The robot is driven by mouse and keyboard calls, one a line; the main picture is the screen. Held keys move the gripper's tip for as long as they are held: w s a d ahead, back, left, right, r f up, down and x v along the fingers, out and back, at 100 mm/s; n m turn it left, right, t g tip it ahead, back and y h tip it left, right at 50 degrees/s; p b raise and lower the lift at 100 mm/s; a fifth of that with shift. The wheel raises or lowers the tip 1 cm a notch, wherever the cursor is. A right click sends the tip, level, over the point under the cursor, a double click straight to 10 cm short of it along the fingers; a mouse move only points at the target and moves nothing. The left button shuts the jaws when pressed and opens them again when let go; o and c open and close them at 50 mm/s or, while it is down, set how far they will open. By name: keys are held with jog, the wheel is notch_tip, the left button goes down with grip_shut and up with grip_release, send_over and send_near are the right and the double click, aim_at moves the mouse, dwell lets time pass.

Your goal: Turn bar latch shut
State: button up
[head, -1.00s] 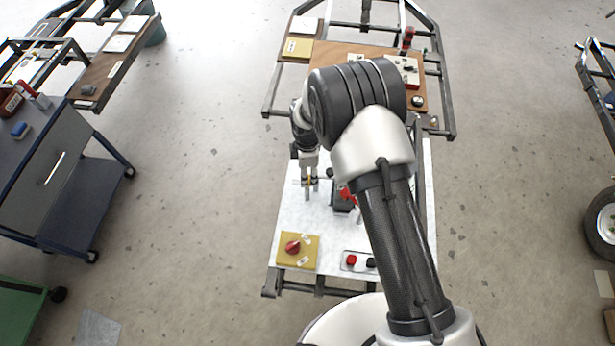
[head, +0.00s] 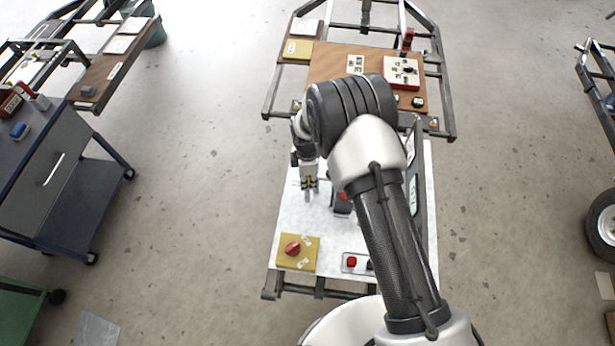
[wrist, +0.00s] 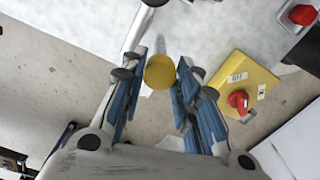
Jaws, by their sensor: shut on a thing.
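My gripper (head: 309,186) is over the left side of the white-topped bench (head: 289,215). In the wrist view, my gripper (wrist: 160,68) has its blue-padded fingers on either side of a round yellow knob (wrist: 160,72). It is shut on this knob, which seems to be the handle of the bar latch. A grey metal bar (wrist: 140,24) runs from the top edge of the wrist view down to the left finger. How the bar joins the knob is hidden. In the head view the latch is small and mostly covered by my gripper.
A yellow plate (head: 310,263) with a red rotary knob (head: 292,248) lies at the bench's front left. A red button (head: 352,262) is to its right. A dark block with a red part (head: 342,203) stands right of my gripper. A brown board (head: 326,62) lies behind.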

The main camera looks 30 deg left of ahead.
jog(key=c, duration=0.4)
jog(key=shift+c, duration=0.2)
jog(key=shift+m+b, duration=0.3)
jog(key=shift+m, duration=0.2)
jog(key=m+b, duration=0.1)
jog(key=m, duration=0.2)
jog(key=shift+f+b, duration=0.1)
jog(key=shift+b, duration=0.3)
jog(key=m+b, duration=0.1)
jog(key=m, duration=0.3)
jog(key=shift+b, duration=0.35)
jog(key=m+b, duration=0.1)
jog(key=m, duration=0.4)
jog(key=shift+m, duration=0.4)
jog(key=m+b, duration=0.1)
jog(key=m, duration=0.3)
jog(key=o, duration=1.1)
jog(key=shift+c, duration=0.2)
